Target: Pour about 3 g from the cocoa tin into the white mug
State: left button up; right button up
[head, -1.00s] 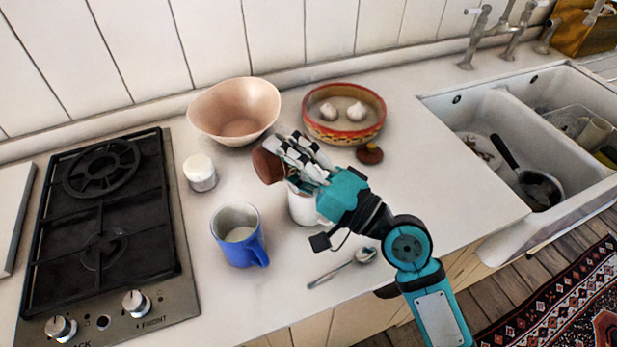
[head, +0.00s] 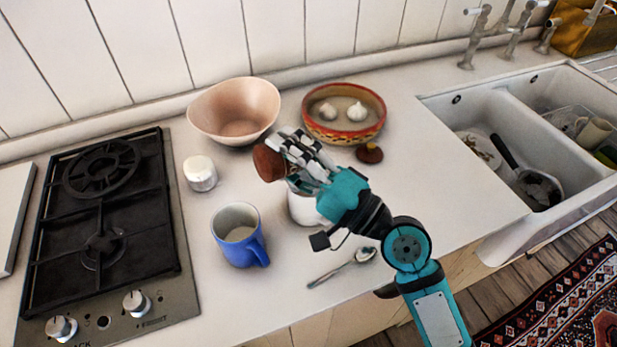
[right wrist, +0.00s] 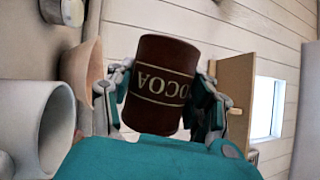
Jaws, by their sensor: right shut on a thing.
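My right gripper (head: 300,160) is shut on the brown cocoa tin (head: 268,163) and holds it above the counter. The tin is tipped well over on its side; its label shows in the right wrist view (right wrist: 162,83). I cannot see its mouth or any powder falling. The white mug (head: 303,210) stands upright on the counter below my right gripper, which partly hides it and its opening. A white rounded wall at the left of the right wrist view looks like this mug (right wrist: 35,125). My left gripper is not in view.
A blue mug (head: 240,247) stands close at the left, with a white-lidded jar (head: 200,174) behind it. A pink bowl (head: 215,115), a patterned bowl (head: 372,130) and a small brown lid (head: 369,153) lie behind. A spoon (head: 343,268) lies in front; the hob (head: 105,215) is left.

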jog(key=shift+w+d+r+m+t, duration=0.15)
jog(key=shift+m+t, duration=0.1)
jog(key=shift+m, duration=0.4)
jog(key=shift+w+d+r+m+t, duration=0.15)
jog(key=shift+m+t, duration=0.1)
jog(key=shift+m, duration=0.4)
dwell(1.5)
jog(key=shift+s, duration=0.1)
